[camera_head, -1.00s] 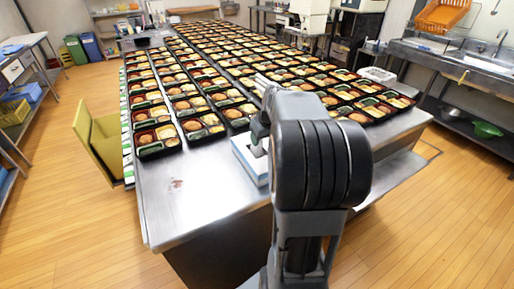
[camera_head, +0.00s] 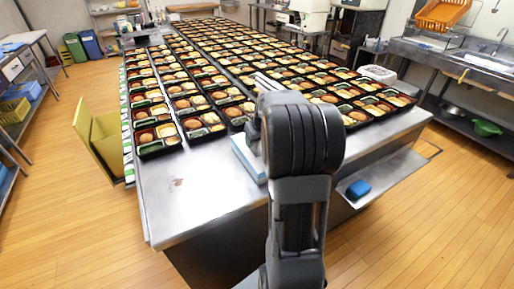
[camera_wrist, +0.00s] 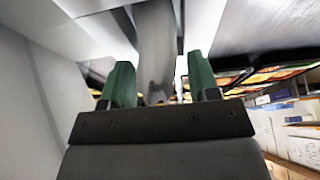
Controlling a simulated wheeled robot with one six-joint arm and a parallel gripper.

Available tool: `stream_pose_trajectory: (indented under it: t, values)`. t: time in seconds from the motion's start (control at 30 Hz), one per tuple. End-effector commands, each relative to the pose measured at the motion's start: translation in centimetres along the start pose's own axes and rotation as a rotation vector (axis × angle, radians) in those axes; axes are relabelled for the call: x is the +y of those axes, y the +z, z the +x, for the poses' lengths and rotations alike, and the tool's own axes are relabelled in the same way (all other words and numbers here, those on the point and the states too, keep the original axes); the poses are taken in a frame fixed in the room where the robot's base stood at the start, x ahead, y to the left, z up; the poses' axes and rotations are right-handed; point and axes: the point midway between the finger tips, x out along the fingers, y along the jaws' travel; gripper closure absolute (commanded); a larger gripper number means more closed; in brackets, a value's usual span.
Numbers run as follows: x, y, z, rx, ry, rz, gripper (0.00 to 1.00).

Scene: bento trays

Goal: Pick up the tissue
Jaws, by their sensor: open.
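A low box with a white top and blue side, which looks like the tissue box (camera_head: 247,161), sits on the metal table near its front edge in the head view. My arm hides its right part. My gripper (camera_wrist: 160,60) has two green fingers set apart in the wrist view. A pale grey upright strip (camera_wrist: 155,35) shows between or behind them; I cannot tell whether it is the tissue or whether the fingers touch it. In the head view my gripper is mostly hidden behind my arm, at the box.
The metal table (camera_head: 190,205) carries many rows of bento trays (camera_head: 155,138) just behind the box. A blue object (camera_head: 358,189) lies on the lower shelf at right.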

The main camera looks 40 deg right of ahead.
Motion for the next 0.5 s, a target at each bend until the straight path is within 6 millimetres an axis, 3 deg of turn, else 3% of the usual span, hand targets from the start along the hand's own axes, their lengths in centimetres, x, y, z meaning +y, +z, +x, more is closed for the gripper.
stream_pose_trajectory:
  t: [0.07, 0.5]
  values:
    - [0.0, 0.01, -0.01, 0.0, 0.0, 0.0, 0.47]
    - [0.0, 0.01, -0.04, 0.0, 0.0, 0.0, 0.89]
